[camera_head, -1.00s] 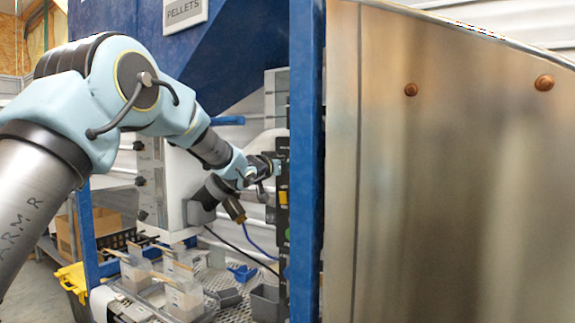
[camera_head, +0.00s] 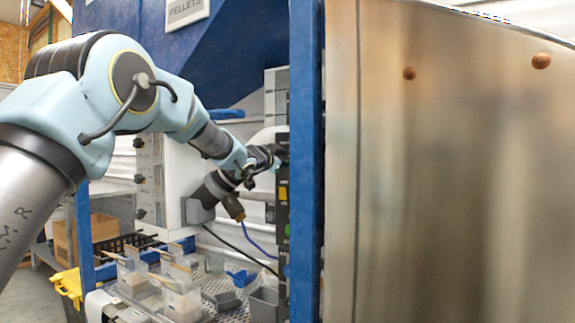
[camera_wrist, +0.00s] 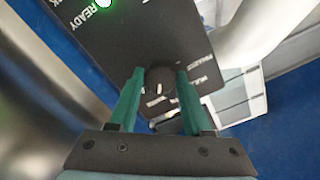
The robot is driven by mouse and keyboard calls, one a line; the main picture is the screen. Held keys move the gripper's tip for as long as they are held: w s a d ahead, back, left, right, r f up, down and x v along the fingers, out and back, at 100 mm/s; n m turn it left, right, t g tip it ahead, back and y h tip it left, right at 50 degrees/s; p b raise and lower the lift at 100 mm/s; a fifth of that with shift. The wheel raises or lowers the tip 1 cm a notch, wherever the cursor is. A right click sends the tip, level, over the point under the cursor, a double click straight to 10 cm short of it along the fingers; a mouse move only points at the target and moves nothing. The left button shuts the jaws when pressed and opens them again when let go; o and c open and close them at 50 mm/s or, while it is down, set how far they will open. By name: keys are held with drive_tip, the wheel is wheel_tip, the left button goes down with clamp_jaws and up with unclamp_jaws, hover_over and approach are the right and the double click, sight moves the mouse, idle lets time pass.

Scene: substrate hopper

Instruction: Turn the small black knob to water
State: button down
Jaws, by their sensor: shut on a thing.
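The small black knob (camera_wrist: 160,84) sits on a dark control panel (camera_wrist: 125,38) in the wrist view, with a pale mark on its lower face. My gripper (camera_wrist: 159,80) has its two green fingers on either side of the knob and is shut on it. White words are printed on the panel right of the knob; they are too blurred to read surely. In the head view my gripper (camera_head: 277,157) reaches the panel's edge beside the blue post; the knob itself is hidden there.
A green lamp (camera_wrist: 104,2) glows by the word READY. A blue post (camera_head: 306,160) and a large metal sheet (camera_head: 450,170) stand close right of my gripper. Below are a perforated bench with clear holders (camera_head: 180,290) and a grey bin (camera_head: 264,303).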

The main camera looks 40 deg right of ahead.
drive_tip(key=shift+m, duration=0.6)
drive_tip(key=shift+c, duration=1.7)
unclamp_jaws()
drive_tip(key=shift+b, duration=0.3)
drive_tip(key=b+v, duration=0.3)
drive_tip(key=v, duration=0.7)
drive_tip(key=shift+a, duration=0.35)
